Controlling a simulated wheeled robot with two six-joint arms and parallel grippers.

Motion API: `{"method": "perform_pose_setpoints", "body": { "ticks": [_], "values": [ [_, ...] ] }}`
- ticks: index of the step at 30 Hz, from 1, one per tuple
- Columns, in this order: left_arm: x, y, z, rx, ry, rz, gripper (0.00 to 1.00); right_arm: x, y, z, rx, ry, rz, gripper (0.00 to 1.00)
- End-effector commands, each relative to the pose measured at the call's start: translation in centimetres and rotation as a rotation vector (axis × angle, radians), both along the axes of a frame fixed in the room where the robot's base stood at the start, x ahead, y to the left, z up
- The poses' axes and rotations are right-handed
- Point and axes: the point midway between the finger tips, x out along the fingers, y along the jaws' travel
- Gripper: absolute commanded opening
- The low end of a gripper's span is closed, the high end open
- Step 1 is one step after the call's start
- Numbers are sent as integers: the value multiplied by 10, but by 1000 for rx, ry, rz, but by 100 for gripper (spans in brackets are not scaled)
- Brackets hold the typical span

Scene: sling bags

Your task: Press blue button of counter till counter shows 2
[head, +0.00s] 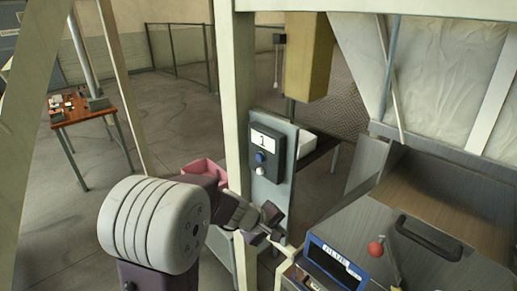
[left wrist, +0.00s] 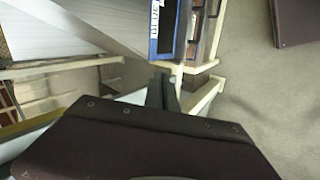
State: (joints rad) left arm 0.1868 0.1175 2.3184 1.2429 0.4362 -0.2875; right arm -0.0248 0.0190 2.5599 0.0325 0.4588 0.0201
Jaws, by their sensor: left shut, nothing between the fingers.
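The counter (head: 278,153) is a dark box on a grey panel fixed to a pale post. Its white display (head: 264,141) reads 1. The blue button (head: 260,157) sits under the display, with a white button (head: 260,171) below it. My left gripper (head: 276,222) is below the counter, apart from the blue button. It is shut and empty; its fingers also show close together in the left wrist view (left wrist: 162,88). The counter does not show in the left wrist view. My right gripper is not in view.
A metal machine with a dark handle (head: 430,238) and a red-knobbed lever (head: 376,249) stands at right. A blue-framed box (head: 335,262) is in front, also in the left wrist view (left wrist: 165,30). A pink bin (head: 203,168) is behind my arm. An orange-topped table (head: 84,108) stands far left.

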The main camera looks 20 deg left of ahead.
Motion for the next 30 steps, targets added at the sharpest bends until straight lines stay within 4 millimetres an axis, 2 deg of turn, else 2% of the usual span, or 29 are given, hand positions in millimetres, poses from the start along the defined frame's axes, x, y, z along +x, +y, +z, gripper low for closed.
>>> {"method": "perform_pose_setpoints", "body": {
  "ticks": [1,7,12,15,20,30],
  "values": [
    [13,15,25,-39,-19,85,0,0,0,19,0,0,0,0],
    [51,86,84,-186,-100,420,0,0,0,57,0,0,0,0],
    [56,148,117,-244,-133,618,0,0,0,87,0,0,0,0],
    [49,173,123,-243,-129,675,0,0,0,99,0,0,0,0],
    [42,189,125,-242,-126,714,0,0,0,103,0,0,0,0],
    [42,190,124,-240,-126,716,0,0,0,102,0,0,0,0]
  ]
}}
